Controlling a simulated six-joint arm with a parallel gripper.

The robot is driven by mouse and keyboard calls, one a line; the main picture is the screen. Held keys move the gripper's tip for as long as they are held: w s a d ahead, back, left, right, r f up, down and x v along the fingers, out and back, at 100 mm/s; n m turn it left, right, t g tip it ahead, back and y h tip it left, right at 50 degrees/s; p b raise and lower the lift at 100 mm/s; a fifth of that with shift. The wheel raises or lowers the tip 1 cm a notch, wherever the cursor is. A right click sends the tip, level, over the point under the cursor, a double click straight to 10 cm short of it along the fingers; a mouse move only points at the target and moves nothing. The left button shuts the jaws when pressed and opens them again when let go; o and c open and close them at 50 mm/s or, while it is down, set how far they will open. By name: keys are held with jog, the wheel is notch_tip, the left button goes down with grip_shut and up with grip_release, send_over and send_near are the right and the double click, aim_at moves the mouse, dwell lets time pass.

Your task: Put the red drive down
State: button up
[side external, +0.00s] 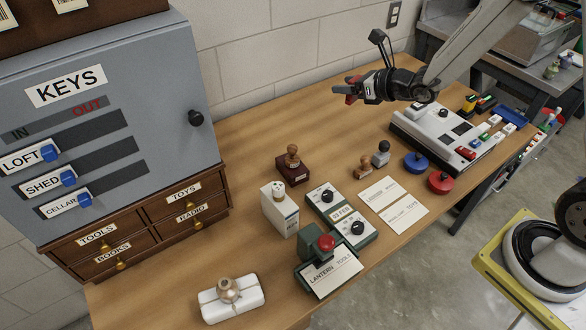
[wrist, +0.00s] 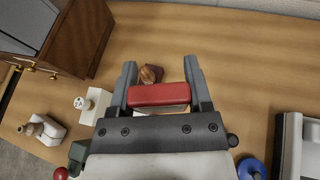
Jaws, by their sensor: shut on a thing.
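The red drive (wrist: 158,94) is a red block held crosswise between the two grey fingers in the wrist view. In the side external view, a bit of its red (side external: 350,99) shows at the fingertips. My gripper (side external: 346,90) is shut on it, in the air over the back of the wooden table (side external: 300,121). I cannot tell the exact height. The drive appears clear of the table. A brown stamp (wrist: 151,74) shows just beyond the drive in the wrist view.
A grey-white console (side external: 420,122) with several coloured blocks stands at the right. Wooden-handled stamps (side external: 292,158), green dial boxes, cards (side external: 382,193) and blue (side external: 417,163) and red round pads (side external: 440,182) fill the middle. A key cabinet (side external: 150,90) stands left. The table's back is clear.

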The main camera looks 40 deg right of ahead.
jog(key=s+r, duration=0.3)
jog(key=r, duration=0.4)
jog(key=shift+s+a, duration=0.25)
jog(key=shift+f, duration=0.2)
jog(key=s+f+n+g+y, duration=0.2)
jog(key=s+f+n+y, duration=0.1)
jog(key=s+f, duration=0.55)
jog(key=s+f+n+g+y, duration=0.1)
jog(key=s+f+n+y, duration=0.3)
jog(key=f, duration=0.7)
jog(key=shift+m+h, duration=0.5)
jog(key=shift+h, duration=0.2)
jog(key=w+f, duration=0.3)
jog(key=w, duration=0.1)
jog(key=w+f, duration=0.3)
jog(key=w, duration=0.1)
jog(key=w+f, duration=0.3)
jog(key=w, duration=0.1)
jog(key=shift+w+a+f, duration=0.15)
jog(key=shift+w+a, duration=0.15)
jog(key=shift+w, duration=0.1)
